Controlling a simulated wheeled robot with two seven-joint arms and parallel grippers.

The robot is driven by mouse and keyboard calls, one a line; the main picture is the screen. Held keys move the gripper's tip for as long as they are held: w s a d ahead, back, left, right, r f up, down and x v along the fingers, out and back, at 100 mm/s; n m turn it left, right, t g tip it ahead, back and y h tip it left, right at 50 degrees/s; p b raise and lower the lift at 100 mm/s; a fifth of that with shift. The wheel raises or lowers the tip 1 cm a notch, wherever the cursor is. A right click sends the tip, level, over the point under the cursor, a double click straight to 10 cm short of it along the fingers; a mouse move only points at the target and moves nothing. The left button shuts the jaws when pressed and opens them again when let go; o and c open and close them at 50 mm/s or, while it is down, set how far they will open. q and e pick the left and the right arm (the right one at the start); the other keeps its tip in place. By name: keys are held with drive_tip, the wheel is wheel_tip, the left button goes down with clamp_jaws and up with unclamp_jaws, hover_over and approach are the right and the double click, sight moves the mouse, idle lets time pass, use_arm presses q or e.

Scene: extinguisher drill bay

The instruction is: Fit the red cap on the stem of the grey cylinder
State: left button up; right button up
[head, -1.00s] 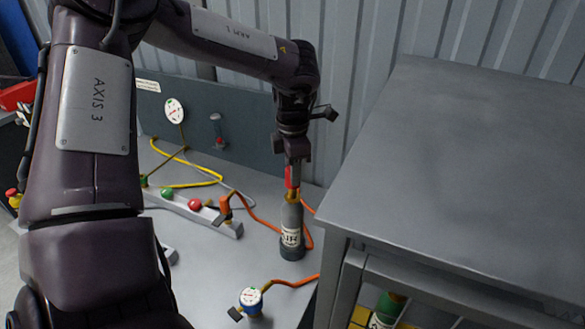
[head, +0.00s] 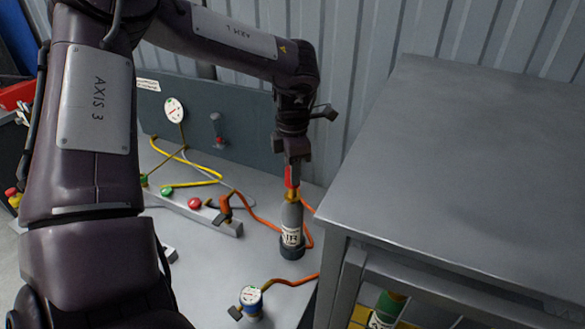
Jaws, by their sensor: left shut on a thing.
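The grey cylinder (head: 291,220) stands upright in a dark round base at the right side of the bench, with a brass-coloured stem (head: 292,195) on top. My left gripper (head: 292,168) points down directly above it, shut on the red cap (head: 292,178). The cap is in line with the stem and appears to touch or sit over it; I cannot tell how far it is on. The fingers hide part of the cap. My right gripper is not in view.
A rail (head: 205,215) with green and red caps lies left of the cylinder. An orange hose runs behind the cylinder to a gauge (head: 251,299) in front. A grey cabinet (head: 450,170) stands close on the right. A back panel (head: 240,130) rises behind.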

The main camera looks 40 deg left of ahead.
use_arm(q)
drive_tip(key=shift+f, duration=0.1)
drive_tip(key=shift+f+b, duration=0.35)
drive_tip(key=shift+f, duration=0.05)
drive_tip(key=shift+f+b, duration=0.55)
drive_tip(key=shift+f, duration=0.15)
drive_tip(key=shift+f+b, duration=0.6)
drive_tip(key=shift+f, duration=0.2)
idle(0.7)
drive_tip(key=o, duration=1.1)
drive_tip(key=shift+c, duration=0.2)
drive_tip(key=shift+r, duration=0.1)
wheel_tip(320, 180, up, 8)
drive_tip(key=shift+f+b, duration=0.15)
drive_tip(key=shift+b, duration=0.4)
